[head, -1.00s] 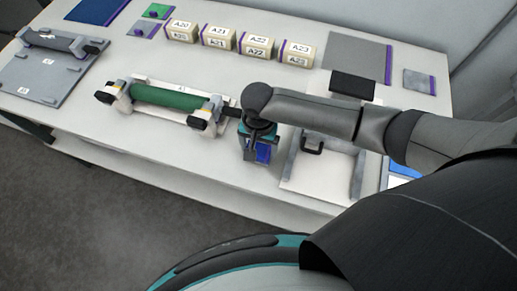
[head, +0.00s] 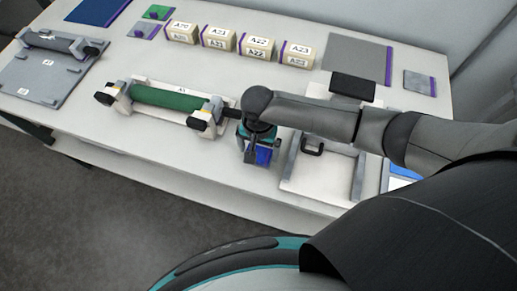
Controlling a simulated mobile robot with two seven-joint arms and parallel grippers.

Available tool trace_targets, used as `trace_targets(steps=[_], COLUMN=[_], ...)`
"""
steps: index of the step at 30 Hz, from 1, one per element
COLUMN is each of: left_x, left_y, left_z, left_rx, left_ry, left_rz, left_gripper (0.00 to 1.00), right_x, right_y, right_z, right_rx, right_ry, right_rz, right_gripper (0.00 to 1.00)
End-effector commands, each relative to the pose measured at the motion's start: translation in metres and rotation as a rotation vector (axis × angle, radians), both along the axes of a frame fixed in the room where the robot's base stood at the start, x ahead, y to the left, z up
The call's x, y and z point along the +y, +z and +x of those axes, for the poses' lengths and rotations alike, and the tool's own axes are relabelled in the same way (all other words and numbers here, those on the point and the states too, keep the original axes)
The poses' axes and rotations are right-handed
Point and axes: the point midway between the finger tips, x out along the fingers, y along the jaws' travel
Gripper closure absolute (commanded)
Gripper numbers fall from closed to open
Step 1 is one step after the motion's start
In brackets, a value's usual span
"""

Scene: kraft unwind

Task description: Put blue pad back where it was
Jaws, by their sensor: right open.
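A small blue pad (head: 264,156) shows at the front of the white table, directly below my right gripper (head: 257,158). The gripper points down and is open, and its fingers overlap the pad in the picture. I cannot tell whether they touch it. The gripper body hides part of the pad. A larger dark blue sheet (head: 98,11) lies at the far left back of the table. My left gripper is not in view.
A green roller (head: 165,97) on a white stand is left of the gripper. A white frame with a black handle (head: 313,148) is close on its right. Several labelled blocks (head: 257,48), a grey pad (head: 355,57) and a black block (head: 353,86) lie behind. The table's front edge is near.

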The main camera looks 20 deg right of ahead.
Motion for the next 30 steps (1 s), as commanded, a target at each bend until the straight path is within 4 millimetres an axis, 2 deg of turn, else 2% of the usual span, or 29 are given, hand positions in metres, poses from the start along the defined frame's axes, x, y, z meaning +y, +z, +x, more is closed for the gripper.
trace_targets(steps=[9,15,21,30], left_x=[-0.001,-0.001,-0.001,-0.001], left_y=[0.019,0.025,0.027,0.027], left_z=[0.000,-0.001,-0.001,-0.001], left_rx=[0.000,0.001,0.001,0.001], left_ry=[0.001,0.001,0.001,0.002], left_rz=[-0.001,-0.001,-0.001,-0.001], left_gripper=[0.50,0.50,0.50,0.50], right_x=[0.000,0.000,0.000,-0.001], right_y=[0.069,0.102,0.115,0.116], right_z=[0.001,0.001,0.001,0.001], right_rx=[-0.004,-0.002,0.000,0.001], right_ry=[-0.001,-0.001,-0.003,-0.002], right_rz=[0.002,0.002,0.000,-0.001], right_gripper=[0.00,0.00,0.00,0.00])
